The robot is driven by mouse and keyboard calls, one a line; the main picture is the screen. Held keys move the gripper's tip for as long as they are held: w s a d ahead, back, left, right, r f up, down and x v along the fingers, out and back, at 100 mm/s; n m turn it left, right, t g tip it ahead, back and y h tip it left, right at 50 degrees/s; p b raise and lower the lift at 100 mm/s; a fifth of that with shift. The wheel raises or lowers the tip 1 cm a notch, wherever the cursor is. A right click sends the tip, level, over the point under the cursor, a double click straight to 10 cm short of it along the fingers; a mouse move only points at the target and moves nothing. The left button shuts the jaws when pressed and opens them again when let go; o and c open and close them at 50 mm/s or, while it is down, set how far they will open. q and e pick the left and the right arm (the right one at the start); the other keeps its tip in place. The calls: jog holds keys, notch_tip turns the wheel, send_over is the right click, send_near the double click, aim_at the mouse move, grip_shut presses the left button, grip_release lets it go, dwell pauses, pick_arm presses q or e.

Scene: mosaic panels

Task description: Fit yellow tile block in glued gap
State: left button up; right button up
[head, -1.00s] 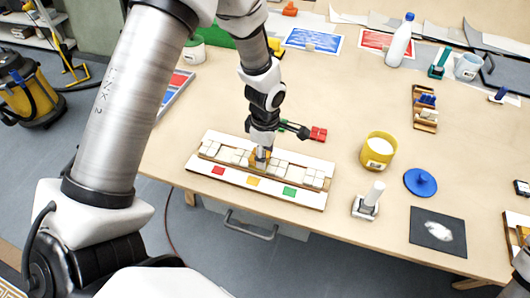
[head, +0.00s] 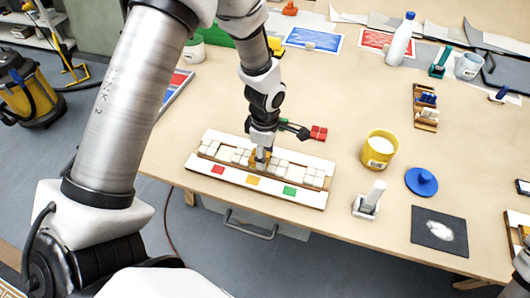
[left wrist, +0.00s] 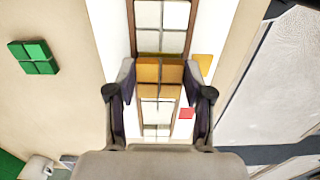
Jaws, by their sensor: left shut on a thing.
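The white mosaic panel (head: 300,200) lies near the table's front edge, with a wooden-edged row of white tiles (head: 300,175). My left gripper (left wrist: 159,82) points down over the middle of this row and is shut on the yellow tile block (left wrist: 158,71). In the left wrist view the block lines up with the row, with white tiles on both sides, beside the yellow square (left wrist: 203,63) on the panel. The head view shows only a little of the block, so I cannot tell whether it is fully seated. My right gripper is out of view.
A red tile block (head: 318,132) and a green tile block (left wrist: 34,57) lie behind the panel. A yellow tub (head: 380,150), a white-handled tool (head: 369,198), a blue lid (head: 421,181) and a dark sheet (head: 439,231) are to the right. A bottle (head: 400,40) stands farther back.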

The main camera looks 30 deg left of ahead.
pick_arm(q)
jog(key=shift+f+b, duration=0.5)
jog(key=shift+f, duration=0.25)
jog(key=o, duration=1.3)
jog(key=shift+r, duration=0.1)
notch_tip(320, 180, up, 12)
jog(key=shift+f, duration=0.1)
